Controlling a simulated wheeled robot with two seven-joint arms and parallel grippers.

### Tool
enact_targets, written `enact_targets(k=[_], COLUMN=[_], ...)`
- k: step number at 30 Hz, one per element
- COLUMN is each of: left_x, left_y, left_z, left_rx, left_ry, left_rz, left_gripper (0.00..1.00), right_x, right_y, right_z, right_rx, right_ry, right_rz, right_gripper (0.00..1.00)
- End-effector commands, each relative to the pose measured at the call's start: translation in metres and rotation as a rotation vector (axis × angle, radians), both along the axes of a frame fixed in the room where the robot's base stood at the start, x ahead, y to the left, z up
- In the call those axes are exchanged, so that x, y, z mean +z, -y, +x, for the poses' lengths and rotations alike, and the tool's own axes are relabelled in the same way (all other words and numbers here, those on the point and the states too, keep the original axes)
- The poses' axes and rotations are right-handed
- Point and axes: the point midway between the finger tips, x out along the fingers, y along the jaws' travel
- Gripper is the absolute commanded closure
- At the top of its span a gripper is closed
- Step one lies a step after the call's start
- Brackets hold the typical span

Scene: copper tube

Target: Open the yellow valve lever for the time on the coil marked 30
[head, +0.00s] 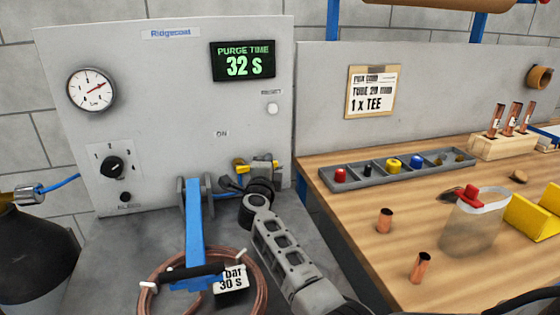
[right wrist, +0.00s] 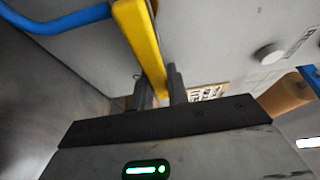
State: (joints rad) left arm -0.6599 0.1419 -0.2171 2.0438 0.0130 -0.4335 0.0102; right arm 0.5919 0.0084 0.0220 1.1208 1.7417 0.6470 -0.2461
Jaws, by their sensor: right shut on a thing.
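The yellow valve lever (right wrist: 143,45) runs between the two fingers of my right gripper (right wrist: 160,90) in the right wrist view, and the gripper is shut on it. In the head view the valve (head: 262,168) is low on the grey panel, partly hidden by my right gripper and wrist. The panel display (head: 243,62) reads "PURGE TIME 32 S" in green. My left gripper is not in view.
A blue upright piece with a black bar (head: 194,225) stands over the coil, left of my right arm. A dark cylinder (head: 35,260) with a blue hose stands at the left. The wooden bench (head: 340,215) at the right holds a parts tray (head: 375,180) and copper pieces (head: 420,268).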

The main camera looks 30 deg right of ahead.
Motion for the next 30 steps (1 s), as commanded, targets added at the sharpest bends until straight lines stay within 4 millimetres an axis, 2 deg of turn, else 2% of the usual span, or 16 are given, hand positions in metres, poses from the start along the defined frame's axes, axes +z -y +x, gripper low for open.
enact_targets(k=[17, 18, 19, 20, 30], left_x=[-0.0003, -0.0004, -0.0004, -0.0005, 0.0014], left_y=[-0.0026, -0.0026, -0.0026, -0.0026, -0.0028], left_z=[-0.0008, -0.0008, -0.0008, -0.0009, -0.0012], left_rx=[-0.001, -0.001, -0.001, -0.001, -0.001], left_ry=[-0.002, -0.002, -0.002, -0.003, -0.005], left_rz=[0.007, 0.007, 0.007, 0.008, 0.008], left_gripper=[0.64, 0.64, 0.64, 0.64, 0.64], right_x=[-0.0047, -0.0048, -0.0048, -0.0048, -0.0026], right_y=[-0.0034, -0.0035, -0.0035, -0.0034, -0.0058], right_z=[0.0009, 0.0009, 0.0009, 0.0009, -0.0002], right_rx=[0.006, 0.006, 0.006, 0.006, 0.005], right_ry=[0.009, 0.009, 0.009, 0.008, 0.009], right_rz=[0.043, 0.043, 0.043, 0.042, 0.037], right_gripper=[1.0, 0.73, 0.65, 0.62, 0.62])
